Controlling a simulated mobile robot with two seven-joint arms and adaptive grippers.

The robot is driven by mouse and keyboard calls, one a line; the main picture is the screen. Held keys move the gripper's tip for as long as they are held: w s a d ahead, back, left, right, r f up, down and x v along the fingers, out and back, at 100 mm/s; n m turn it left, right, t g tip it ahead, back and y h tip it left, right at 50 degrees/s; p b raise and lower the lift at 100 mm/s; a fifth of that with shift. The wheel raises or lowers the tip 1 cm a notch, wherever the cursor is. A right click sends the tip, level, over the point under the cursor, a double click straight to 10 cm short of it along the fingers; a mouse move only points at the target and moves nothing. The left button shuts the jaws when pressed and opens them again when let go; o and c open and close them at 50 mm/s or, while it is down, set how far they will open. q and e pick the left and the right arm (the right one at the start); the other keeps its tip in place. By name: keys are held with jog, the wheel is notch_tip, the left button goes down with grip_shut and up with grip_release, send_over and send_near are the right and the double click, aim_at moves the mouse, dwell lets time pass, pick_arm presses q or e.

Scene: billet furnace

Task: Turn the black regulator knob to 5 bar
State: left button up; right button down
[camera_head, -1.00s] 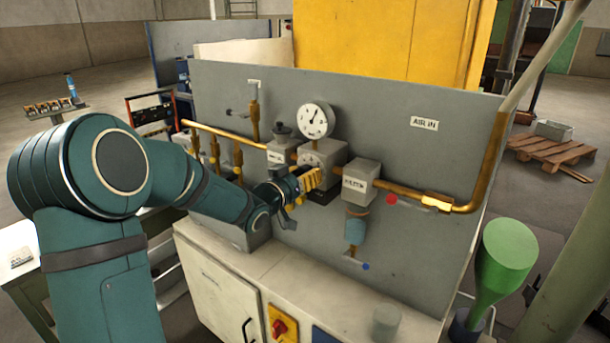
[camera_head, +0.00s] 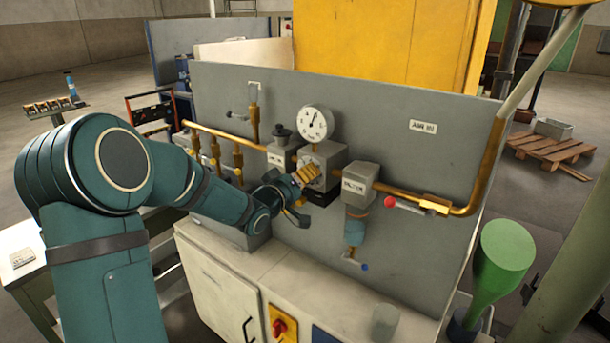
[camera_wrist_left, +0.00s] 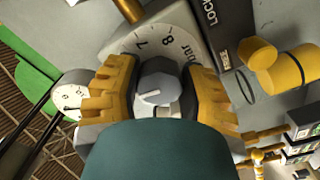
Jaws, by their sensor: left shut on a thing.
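The regulator (camera_head: 328,160) is a grey block on the panel with a round white dial. My right gripper is not in view.
A filter block (camera_head: 360,178) with a blue bowl hangs right of the regulator. A red-tipped valve lever (camera_head: 391,202) and brass pipe (camera_head: 468,208) continue right. A black lockout plate (camera_wrist_left: 232,62) lies close beside the dial. A cabinet (camera_head: 225,287) stands below.

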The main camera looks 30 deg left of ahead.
pick_arm(q)
jog(key=shift+n, duration=0.6)
jog(key=o, duration=1.2)
jog(key=s, duration=1.2)
jog(key=shift+a, duration=0.45)
